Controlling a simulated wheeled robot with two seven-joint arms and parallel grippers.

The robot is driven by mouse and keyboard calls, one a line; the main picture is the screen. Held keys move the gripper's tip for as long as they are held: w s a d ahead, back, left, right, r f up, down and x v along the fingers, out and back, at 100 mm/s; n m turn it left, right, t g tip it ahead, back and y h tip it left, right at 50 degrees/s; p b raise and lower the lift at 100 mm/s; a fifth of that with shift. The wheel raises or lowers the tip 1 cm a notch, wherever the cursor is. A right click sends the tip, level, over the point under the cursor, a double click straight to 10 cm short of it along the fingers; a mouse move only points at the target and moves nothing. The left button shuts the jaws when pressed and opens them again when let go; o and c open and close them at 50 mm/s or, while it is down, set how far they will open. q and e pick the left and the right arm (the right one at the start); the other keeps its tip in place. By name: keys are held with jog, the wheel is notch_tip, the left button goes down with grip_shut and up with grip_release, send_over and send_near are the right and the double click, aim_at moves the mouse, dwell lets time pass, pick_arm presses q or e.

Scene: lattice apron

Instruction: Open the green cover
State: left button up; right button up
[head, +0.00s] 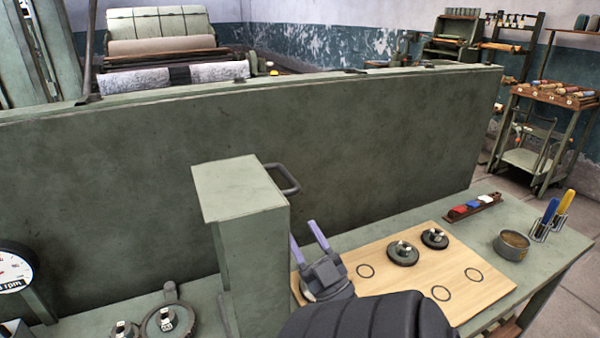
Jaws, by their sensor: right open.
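The green cover appears to be the upright green box-shaped housing (255,265) standing at the middle of the bench. A dark bar handle (288,181) sticks out from its upper right side. No gap or opening shows on its visible faces. My right gripper (303,231) is to the right of the housing and below the handle. Its two purple fingers point up and are spread apart with nothing between them. The gripper is apart from the handle. My left gripper is not in view.
A long green panel (400,135) stands behind the bench. To the right, a wooden board (385,255) carries two dark gears (403,252). A round tin (511,245), screwdrivers (556,210) and a block tray (473,207) stand farther right. A dial (15,268) and gears (170,318) are left.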

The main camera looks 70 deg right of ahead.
jog(key=b+v, duration=0.3)
jog(key=v, duration=0.6)
jog(key=shift+a+f+b, duration=0.15)
jog(key=shift+a+b, duration=0.1)
jog(key=shift+b, duration=0.05)
jog(key=shift+w, duration=0.15)
